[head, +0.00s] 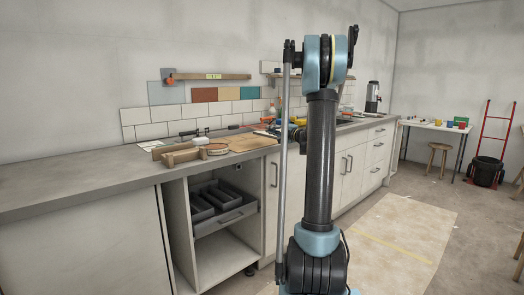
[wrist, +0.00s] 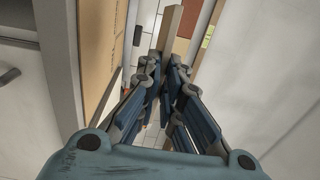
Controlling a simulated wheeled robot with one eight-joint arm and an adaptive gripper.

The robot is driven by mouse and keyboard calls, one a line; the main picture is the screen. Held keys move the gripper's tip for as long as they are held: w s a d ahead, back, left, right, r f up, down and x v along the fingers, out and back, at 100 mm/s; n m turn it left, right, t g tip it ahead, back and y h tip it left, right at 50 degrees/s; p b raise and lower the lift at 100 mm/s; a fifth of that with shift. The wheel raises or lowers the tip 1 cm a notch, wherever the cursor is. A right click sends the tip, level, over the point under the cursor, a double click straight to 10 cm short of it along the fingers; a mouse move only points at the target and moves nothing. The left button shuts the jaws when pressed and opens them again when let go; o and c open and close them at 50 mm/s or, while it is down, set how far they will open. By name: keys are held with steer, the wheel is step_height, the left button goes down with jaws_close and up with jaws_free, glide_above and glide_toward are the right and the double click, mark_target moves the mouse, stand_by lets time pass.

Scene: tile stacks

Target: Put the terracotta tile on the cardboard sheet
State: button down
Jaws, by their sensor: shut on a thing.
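My gripper (wrist: 165,75) is shut on a thin brown piece (wrist: 168,32), seen nearly edge-on between the fingers in the wrist view. A tan board, which looks like the cardboard sheet (head: 252,142), lies flat on the counter in the head view. It also shows at the left of the wrist view (wrist: 103,50), apart from the held piece. In the head view my arm hides most of the gripper and the held piece.
Wooden pieces (head: 180,156) stand on the counter (head: 85,187) left of the board. Tools and clamps (head: 298,121) lie behind and to its right. A spirit level (head: 212,77) is on the wall above the tiles. An open cabinet holds a dark tray (head: 217,207).

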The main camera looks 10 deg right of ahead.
steer(key=shift+w+f, duration=0.15)
steer(key=shift+f, duration=4.9)
steer(key=c, duration=1.8)
jaws_free()
